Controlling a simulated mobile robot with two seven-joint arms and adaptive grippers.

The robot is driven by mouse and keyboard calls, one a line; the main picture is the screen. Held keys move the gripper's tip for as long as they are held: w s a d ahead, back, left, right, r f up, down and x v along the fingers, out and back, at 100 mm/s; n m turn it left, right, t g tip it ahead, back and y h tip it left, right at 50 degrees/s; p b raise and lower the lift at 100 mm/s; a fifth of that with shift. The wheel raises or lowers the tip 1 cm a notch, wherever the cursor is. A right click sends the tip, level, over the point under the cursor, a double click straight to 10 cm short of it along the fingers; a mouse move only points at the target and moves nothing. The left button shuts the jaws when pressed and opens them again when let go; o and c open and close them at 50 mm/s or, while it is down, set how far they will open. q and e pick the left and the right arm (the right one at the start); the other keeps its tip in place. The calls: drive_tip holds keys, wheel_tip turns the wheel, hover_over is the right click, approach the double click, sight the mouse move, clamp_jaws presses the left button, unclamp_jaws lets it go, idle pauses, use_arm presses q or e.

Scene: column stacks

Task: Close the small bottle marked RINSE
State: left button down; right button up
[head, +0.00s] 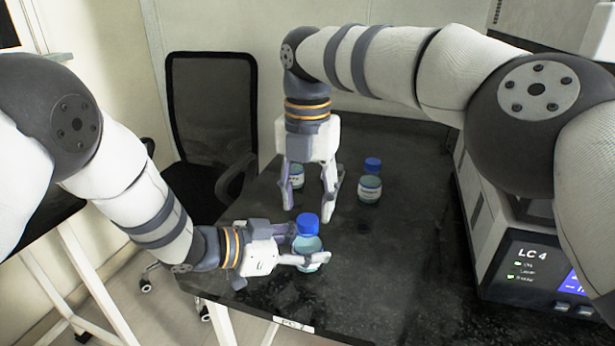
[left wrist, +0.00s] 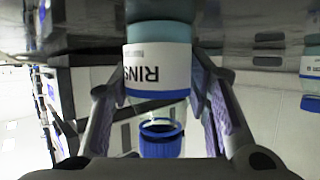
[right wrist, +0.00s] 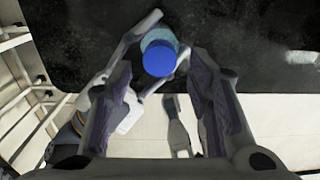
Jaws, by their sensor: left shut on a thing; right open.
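The small bottle (head: 308,266) stands on the black table with my left gripper (head: 309,246) shut around its body. In the left wrist view, where the picture is upside down, its white label (left wrist: 157,76) reads "RINS", the rest hidden. A blue cap (head: 307,223) is at the bottle's top; it also shows in the left wrist view (left wrist: 160,146). I cannot tell how tightly it sits. My right gripper (head: 308,209) points down, open and empty, just above and behind the cap. In the right wrist view the cap (right wrist: 159,58) lies between its fingers.
A labelled bottle (head: 370,189) stands further back on the black table (head: 400,240), with a blue cap (head: 373,164) showing just above it. Another bottle (head: 297,178) is partly hidden behind my right gripper. An instrument marked LC 4 (head: 530,265) stands at the right.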

sight(308, 219)
drive_tip(key=shift+f, duration=1.65)
drive_tip(key=shift+c, duration=0.2)
